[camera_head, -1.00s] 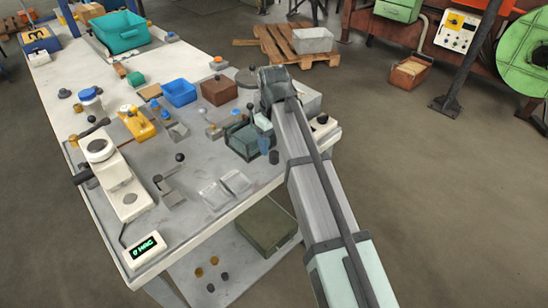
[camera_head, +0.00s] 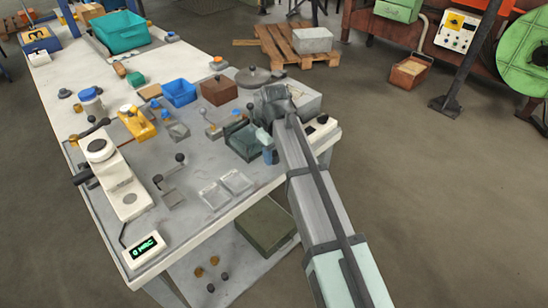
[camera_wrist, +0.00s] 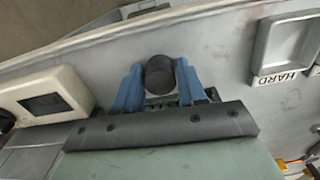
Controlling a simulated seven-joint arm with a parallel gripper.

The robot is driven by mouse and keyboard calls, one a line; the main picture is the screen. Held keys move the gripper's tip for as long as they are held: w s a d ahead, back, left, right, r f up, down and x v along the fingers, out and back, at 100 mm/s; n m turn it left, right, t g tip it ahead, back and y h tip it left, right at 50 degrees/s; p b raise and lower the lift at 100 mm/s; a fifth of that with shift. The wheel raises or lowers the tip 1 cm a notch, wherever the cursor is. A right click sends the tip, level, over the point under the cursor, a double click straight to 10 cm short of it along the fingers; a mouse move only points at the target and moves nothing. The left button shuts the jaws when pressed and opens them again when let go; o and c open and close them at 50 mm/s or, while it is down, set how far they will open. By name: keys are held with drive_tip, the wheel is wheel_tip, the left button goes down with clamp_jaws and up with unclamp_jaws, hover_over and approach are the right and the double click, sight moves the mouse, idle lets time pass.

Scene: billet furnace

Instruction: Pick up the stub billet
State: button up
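The stub billet is a short dark cylinder (camera_wrist: 160,75). In the wrist view it sits between the two blue fingers of my gripper (camera_wrist: 159,82), near their tips. The fingers flank it closely on both sides; I cannot tell whether they touch it. In the head view my gripper (camera_head: 269,154) is low over the right side of the grey bench top, pointing down. The billet (camera_head: 275,157) is mostly hidden there beside the blue finger. My gripper looks open around it, and no lift off the bench shows.
A dark green open box (camera_head: 244,143) stands just left of my gripper. A white device with a dark screen (camera_head: 320,126) is close on the right, near the bench edge. In the wrist view a tray labelled HARD (camera_wrist: 285,45) is at right.

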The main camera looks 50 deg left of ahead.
clamp_jaws()
